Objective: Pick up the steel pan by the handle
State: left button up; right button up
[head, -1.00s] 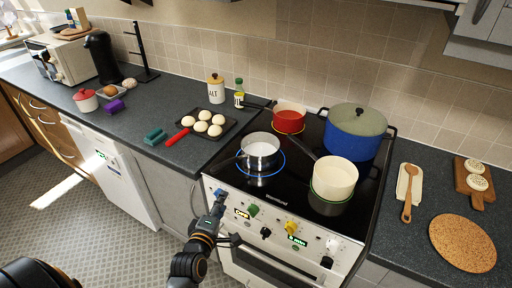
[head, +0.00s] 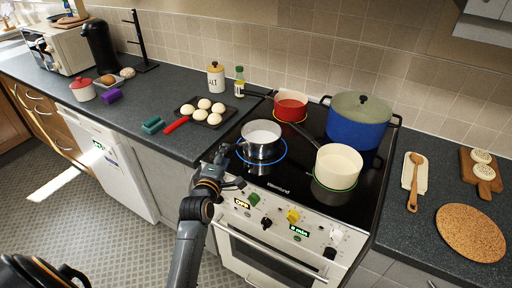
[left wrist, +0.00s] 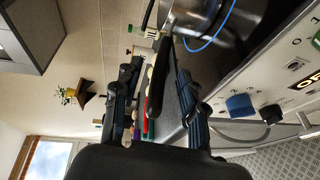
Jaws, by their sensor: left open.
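The steel pan (head: 262,142) stands on the front left burner, inside a blue lit ring. Its shiny side also shows at the top of the left wrist view (left wrist: 205,14). My left gripper (head: 222,158) is at the pan's left side, over the hob's front left edge. In the left wrist view its two fingers (left wrist: 158,85) are apart, with the dark pan handle (left wrist: 163,70) running between them. A gap shows beside the handle, so the fingers do not grip it. In the head view the gripper hides most of the handle. My right gripper is not in view.
A cream pot (head: 338,166) stands to the right of the steel pan, a red pot (head: 290,105) behind it and a big blue pot (head: 357,130) at the back right. A baking tray with buns (head: 208,112) lies left of the hob. Knobs (head: 293,215) line the oven front.

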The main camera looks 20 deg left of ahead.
pick_arm(q)
jog(key=b+x, duration=0.1)
jog(key=x, duration=0.2)
jog(key=shift+w+a+f+b, duration=0.1)
jog(key=shift+w+f+b, duration=0.1)
jog(key=shift+f+b, duration=0.15)
jog(key=shift+w, duration=0.15)
jog(key=shift+r, duration=0.15)
grip_shut()
jog(key=shift+r, duration=0.2)
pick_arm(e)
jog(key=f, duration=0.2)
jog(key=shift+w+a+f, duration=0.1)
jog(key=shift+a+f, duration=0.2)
